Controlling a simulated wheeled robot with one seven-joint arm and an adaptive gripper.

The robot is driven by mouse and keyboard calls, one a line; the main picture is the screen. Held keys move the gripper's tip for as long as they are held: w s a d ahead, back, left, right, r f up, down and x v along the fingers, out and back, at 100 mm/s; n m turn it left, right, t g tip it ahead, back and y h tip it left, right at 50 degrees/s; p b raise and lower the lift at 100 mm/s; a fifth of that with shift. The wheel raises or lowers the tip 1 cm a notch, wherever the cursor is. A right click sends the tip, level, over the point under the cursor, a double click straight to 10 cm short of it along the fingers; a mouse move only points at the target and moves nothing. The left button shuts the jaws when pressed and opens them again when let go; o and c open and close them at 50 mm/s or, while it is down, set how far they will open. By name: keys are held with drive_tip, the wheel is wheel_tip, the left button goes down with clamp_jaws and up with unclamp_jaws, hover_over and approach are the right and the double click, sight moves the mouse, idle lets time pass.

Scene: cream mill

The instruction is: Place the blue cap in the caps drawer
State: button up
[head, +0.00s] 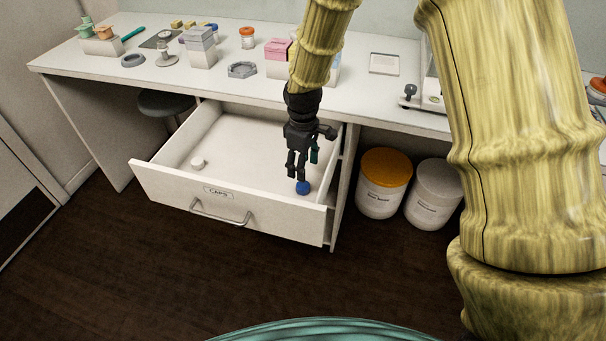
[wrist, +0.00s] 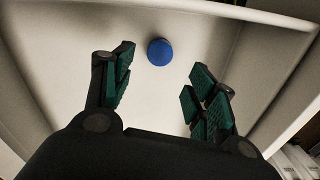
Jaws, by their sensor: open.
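The blue cap (head: 303,188) is at the front right of the open caps drawer (head: 165,184), just below my fingertips in the head view. In the wrist view the blue cap (wrist: 160,52) lies apart from the fingers, against the drawer's pale inside, ahead of the gap between them. My gripper (head: 298,172) reaches down into the drawer. In the wrist view its fingers with green pads (wrist: 160,88) are spread wide with nothing between them. The drawer front bears a label reading CAPS and a metal handle.
Tubs with an orange lid (head: 386,167) and a white lid (head: 437,179) stand right of the drawer. The worktop (head: 225,84) above holds several small items. A dark stool (head: 165,103) is under the worktop.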

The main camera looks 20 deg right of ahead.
drive_tip(key=shift+r, duration=1.85)
drive_tip(key=shift+c, duration=0.2)
